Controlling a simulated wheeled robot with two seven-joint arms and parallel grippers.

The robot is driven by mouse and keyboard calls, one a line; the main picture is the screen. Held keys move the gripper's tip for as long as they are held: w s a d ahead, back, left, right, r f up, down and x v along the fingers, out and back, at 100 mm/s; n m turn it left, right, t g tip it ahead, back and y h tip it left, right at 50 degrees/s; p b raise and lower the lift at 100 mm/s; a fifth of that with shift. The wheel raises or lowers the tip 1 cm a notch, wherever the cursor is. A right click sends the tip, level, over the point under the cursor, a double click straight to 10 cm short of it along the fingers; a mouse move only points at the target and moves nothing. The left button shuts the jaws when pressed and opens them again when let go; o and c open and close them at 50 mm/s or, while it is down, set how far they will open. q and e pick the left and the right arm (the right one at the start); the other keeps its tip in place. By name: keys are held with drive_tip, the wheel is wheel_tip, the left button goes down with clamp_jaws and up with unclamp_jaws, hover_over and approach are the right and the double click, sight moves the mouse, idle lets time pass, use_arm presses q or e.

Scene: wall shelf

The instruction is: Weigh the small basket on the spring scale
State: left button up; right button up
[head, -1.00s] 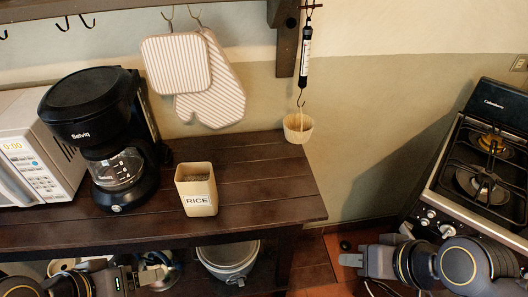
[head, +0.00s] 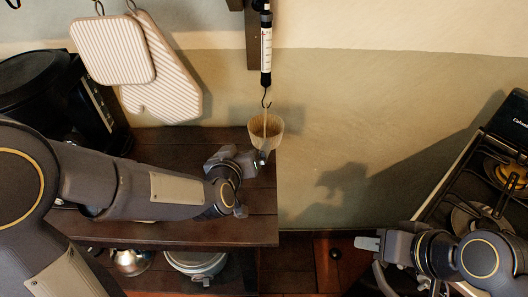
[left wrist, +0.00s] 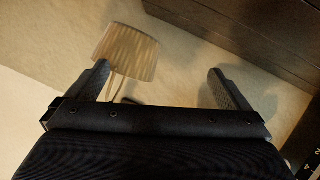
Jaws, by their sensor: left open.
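The small basket (head: 266,130) is pale and ribbed. It appears to hang upright by its thin handle from the hook of the spring scale (head: 266,50), in front of the wall. My left gripper (head: 259,160) is close below the basket's lower edge in the head view. In the left wrist view, the basket (left wrist: 127,50) appears upside down beyond the left-hand finger, and my left gripper (left wrist: 163,85) is open with nothing between its fingers. My right gripper (head: 368,243) is low at the right, away from the basket; its opening cannot be made out.
The dark wooden counter (head: 225,233) lies under my left arm, which hides much of it. A dark coffee maker (head: 60,95) stands at left. A striped oven mitt (head: 165,80) and potholder (head: 113,50) hang on the wall. A stove (head: 470,190) is at right.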

sight(268, 115)
use_arm(q)
drive_tip(key=d+t, duration=0.1)
drive_tip(key=d+m+t+y, duration=0.1)
drive_tip(key=d+t, duration=0.1)
drive_tip(key=d, duration=0.1)
drive_tip(key=shift+w+d+f+m, duration=0.1)
drive_tip(key=shift+w+f+m, duration=0.2)
drive_tip(key=shift+w, duration=0.1)
drive_tip(key=shift+m+t+y, duration=0.3)
drive_tip(key=shift+t, duration=0.6)
drive_tip(key=w, duration=0.2)
drive_tip(key=w+d, duration=0.1)
drive_tip(key=w, duration=0.2)
drive_tip(key=w+p, duration=0.1)
drive_tip(key=w, duration=0.1)
drive_tip(key=shift+w+d+r, duration=0.2)
drive_tip(key=shift+d+r, duration=0.1)
drive_tip(key=shift+r, duration=0.05)
drive_tip(key=c, duration=1)
drive_tip(key=shift+d+r, duration=0.15)
drive_tip(key=shift+r, duration=0.55)
drive_tip(key=shift+c, duration=0.2)
